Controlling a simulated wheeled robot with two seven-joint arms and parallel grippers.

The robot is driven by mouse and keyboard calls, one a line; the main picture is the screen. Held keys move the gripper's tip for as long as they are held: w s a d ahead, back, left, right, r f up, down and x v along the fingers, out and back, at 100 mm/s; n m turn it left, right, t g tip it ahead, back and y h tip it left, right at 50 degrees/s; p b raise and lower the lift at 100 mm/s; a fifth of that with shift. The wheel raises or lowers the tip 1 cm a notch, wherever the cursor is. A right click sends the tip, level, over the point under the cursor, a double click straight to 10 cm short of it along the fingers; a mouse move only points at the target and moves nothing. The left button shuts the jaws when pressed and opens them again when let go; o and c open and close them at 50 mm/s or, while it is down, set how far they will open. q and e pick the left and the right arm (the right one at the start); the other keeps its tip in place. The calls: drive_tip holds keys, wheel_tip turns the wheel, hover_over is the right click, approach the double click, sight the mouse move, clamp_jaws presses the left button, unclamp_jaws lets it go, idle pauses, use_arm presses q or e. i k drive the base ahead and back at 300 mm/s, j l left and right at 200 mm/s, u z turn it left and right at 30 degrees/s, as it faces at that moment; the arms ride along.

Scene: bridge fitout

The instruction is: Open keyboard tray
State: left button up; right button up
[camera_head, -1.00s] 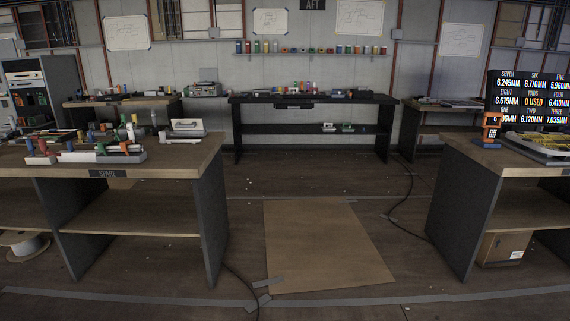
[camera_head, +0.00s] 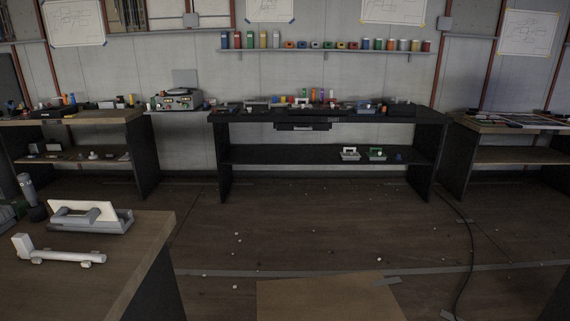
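A dark, shallow tray (camera_head: 303,126), likely the keyboard tray, hangs under the top of the black workbench (camera_head: 396,118) at the back middle. It looks thin, and I cannot tell how far it is slid out. The benchtop carries many small tools and parts. Neither of my grippers shows in the head view.
A wooden bench (camera_head: 143,226) with a white-handled tool (camera_head: 90,215) stands close at the left. A tan board (camera_head: 325,298) lies on the floor ahead. A black cable (camera_head: 467,240) runs along the floor at the right. The floor before the black bench holds only small scraps.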

sight(280, 126)
drive_tip(key=i, duration=3.7)
